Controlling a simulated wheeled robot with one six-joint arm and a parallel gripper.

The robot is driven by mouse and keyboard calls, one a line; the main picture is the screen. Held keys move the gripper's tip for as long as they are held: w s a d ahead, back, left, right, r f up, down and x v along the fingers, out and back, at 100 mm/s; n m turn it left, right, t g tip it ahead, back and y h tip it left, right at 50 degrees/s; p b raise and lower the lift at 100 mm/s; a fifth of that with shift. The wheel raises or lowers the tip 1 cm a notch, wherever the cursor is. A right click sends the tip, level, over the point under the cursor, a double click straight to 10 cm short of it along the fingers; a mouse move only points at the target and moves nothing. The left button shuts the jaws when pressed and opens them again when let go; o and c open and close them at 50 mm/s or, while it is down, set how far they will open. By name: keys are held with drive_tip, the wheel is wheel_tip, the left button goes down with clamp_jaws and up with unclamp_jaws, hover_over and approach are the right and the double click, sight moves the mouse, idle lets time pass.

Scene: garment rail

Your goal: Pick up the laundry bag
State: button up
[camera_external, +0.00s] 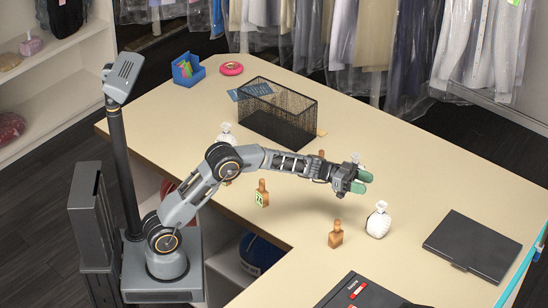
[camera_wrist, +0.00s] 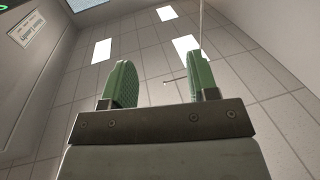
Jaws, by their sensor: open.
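A small white tied laundry bag (camera_external: 378,222) stands on the counter, right of and below my gripper in the external view. A similar white bag (camera_external: 226,134) stands further back, partly behind my arm. Something white (camera_external: 356,158) shows just behind my gripper; it may be another bag, mostly hidden. My gripper (camera_external: 363,181) is raised over the counter, with its green fingers apart and nothing between them. In the wrist view the open fingers (camera_wrist: 161,85) point toward the ceiling, and no bag shows there.
Wooden stamp-like pieces (camera_external: 335,236) (camera_external: 262,194) stand on the counter (camera_external: 400,262). A black mesh basket (camera_external: 277,112), a blue box (camera_external: 188,70) and a pink ring (camera_external: 231,68) are at the back. A dark flat case (camera_external: 472,246) lies at right. Bagged garments hang behind.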

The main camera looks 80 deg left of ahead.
approach(383, 206)
drive_tip(key=x, duration=0.3)
drive_tip(key=shift+f+p+x, duration=0.15)
drive_tip(key=shift+p+x, duration=0.4)
drive_tip(key=shift+x, duration=1.25)
drive_tip(key=shift+f+p+x, duration=0.15)
drive_tip(key=shift+p+x, duration=0.4)
drive_tip(key=shift+x, duration=1.25)
drive_tip(key=shift+a, duration=0.1)
clamp_jaws()
